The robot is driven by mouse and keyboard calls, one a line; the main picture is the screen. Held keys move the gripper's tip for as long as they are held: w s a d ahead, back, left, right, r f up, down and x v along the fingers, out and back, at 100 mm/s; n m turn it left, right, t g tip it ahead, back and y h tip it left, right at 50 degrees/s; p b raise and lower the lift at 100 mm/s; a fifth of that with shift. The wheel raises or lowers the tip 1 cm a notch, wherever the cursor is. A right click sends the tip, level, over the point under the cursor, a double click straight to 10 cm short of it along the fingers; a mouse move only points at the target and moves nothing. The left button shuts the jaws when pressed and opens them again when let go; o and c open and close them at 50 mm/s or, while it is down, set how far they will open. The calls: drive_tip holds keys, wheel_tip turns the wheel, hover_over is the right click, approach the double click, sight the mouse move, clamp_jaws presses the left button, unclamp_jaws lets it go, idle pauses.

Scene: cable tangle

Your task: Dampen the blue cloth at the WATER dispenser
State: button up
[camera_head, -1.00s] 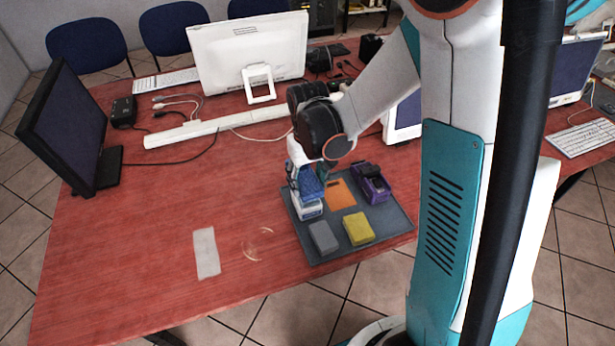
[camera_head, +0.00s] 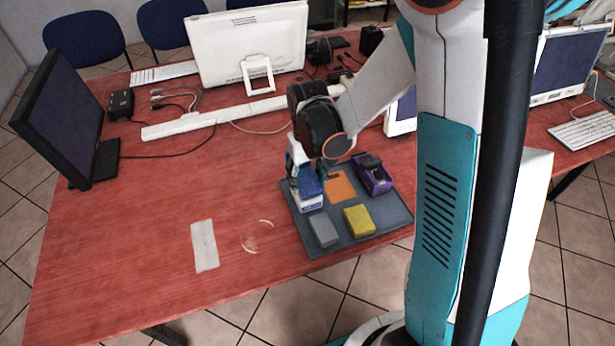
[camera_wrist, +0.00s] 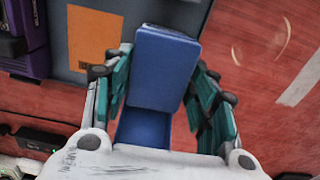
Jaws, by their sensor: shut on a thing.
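My gripper (camera_head: 306,176) is shut on the blue cloth (camera_head: 311,188) at the left back of the grey tray. In the wrist view, the cloth (camera_wrist: 165,70) stands between my two teal-sided fingers (camera_wrist: 160,85), and another blue surface shows below it. A small white container with a blue label (camera_head: 312,204), probably the WATER dispenser, is right under the cloth in the head view. Its lettering is too small to read. The cloth and my gripper cover its top, so I cannot tell whether they touch.
The grey tray (camera_head: 385,224) also holds an orange sheet (camera_head: 341,187), a purple device (camera_head: 371,173), a grey block (camera_head: 324,230) and a yellow block (camera_head: 359,220). A pale strip (camera_head: 205,246) and faint curved marks (camera_head: 256,240) lie left of it. Monitors and cables stand farther back.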

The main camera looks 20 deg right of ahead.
sight(308, 180)
drive_tip(key=shift+f+b, duration=0.55)
idle(1.6)
drive_tip(key=shift+r, duration=0.1)
drive_tip(key=shift+r+p, duration=2.5)
drive_tip(key=shift+r, duration=1)
drive_tip(key=shift+f, duration=0.1)
